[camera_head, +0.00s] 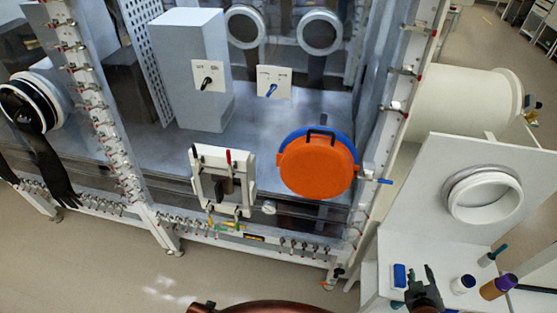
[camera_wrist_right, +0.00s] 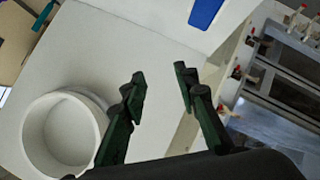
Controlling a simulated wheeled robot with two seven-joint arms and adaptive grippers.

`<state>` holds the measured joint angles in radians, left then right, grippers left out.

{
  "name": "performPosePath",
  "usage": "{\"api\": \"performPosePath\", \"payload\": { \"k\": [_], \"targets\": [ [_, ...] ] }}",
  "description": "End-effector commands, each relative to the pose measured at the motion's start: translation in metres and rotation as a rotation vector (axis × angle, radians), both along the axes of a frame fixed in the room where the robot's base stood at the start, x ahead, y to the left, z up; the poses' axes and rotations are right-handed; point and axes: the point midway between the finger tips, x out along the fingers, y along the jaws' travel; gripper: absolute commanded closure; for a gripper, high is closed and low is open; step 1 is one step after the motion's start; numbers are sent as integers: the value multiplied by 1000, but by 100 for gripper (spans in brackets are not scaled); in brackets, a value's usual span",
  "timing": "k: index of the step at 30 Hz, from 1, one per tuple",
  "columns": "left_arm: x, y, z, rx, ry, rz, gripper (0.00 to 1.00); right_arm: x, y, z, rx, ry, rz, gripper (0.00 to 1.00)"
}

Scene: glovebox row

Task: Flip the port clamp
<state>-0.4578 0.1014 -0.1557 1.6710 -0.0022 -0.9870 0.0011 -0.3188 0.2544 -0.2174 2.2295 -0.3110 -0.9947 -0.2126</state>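An orange round port cover (camera_head: 317,167) with a black handle sits on the glovebox front, with a blue rim behind it. I cannot tell for sure which part is the port clamp. My right gripper (camera_head: 420,276) is far to the lower right of the cover, above a white shelf. In the right wrist view my right gripper (camera_wrist_right: 159,74) is open, with nothing between its fingers. My left gripper is not in view.
A white ring port (camera_head: 484,195) sits on a sloped panel above. A white lever unit (camera_head: 222,180) is left of the orange cover.

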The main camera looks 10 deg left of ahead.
Motion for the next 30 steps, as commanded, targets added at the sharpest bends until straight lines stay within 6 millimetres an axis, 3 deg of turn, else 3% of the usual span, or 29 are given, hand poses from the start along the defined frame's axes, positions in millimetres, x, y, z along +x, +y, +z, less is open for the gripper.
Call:
{"api": "performPosePath", "payload": {
  "k": [1, 6, 12, 15, 19, 25, 30],
  "targets": [
    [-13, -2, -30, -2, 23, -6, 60, 22, 5, 15, -64, -58, 52, 72],
    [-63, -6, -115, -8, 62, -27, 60, 87, 38, 72, -304, -263, 247, 72],
    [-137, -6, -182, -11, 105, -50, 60, 134, 92, 129, -577, -473, 468, 72],
    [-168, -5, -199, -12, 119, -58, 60, 146, 116, 147, -680, -547, 552, 72],
    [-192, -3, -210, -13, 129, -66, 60, 153, 136, 159, -763, -604, 623, 72],
    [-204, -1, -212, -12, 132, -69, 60, 164, 147, 165, -800, -632, 654, 72],
    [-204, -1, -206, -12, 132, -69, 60, 189, 154, 168, -797, -631, 652, 72]
  ]
}}
